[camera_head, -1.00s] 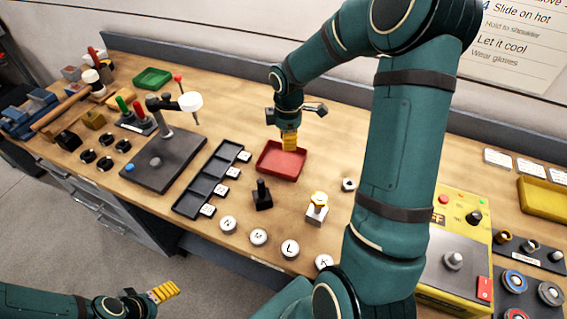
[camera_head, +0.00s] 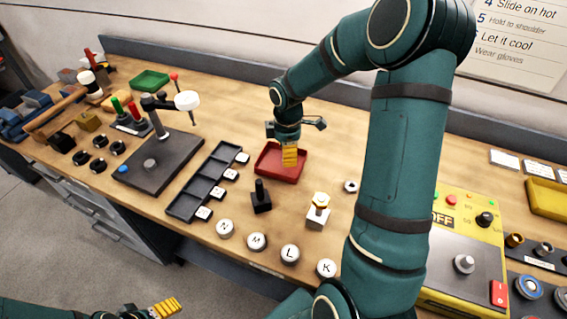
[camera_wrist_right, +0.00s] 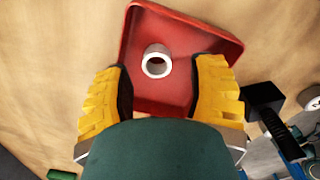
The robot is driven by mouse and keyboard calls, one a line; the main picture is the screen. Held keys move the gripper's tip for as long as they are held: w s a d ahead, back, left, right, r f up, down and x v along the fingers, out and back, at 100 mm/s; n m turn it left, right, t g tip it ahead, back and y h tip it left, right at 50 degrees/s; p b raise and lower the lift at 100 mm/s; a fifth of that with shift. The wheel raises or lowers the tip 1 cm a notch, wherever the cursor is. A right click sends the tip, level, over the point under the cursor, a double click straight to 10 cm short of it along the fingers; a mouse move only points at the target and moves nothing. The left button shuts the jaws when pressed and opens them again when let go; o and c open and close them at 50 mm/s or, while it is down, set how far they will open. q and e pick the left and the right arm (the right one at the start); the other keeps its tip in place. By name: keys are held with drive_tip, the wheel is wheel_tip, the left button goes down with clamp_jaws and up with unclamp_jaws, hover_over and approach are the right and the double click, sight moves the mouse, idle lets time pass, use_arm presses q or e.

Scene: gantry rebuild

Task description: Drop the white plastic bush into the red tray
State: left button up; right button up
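The red tray (camera_head: 268,170) lies on the bench below my right gripper (camera_head: 289,160). The right wrist view shows the white plastic bush (camera_wrist_right: 157,60), a short ring, over the floor of the red tray (camera_wrist_right: 190,32). My right gripper's yellow fingers (camera_wrist_right: 160,95) are spread, with clear gaps between them and the bush. The bush looks to be lying in the tray; its contact with the floor is hard to judge. In the head view the gripper hides it. My left gripper (camera_head: 165,308) is at the lower left, off the bench; its finger gap is unclear.
A small ring (camera_head: 351,186) lies right of the tray. A black block with a post (camera_head: 261,198) and a white block with a yellow top (camera_head: 318,212) stand in front. A dark compartment tray (camera_head: 190,203) lies left. Lettered white discs (camera_head: 290,253) line the front edge.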

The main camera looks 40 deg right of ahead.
wheel_tip(320, 180, up, 12)
idle(0.6)
drive_tip(key=shift+r, duration=0.1)
idle(0.4)
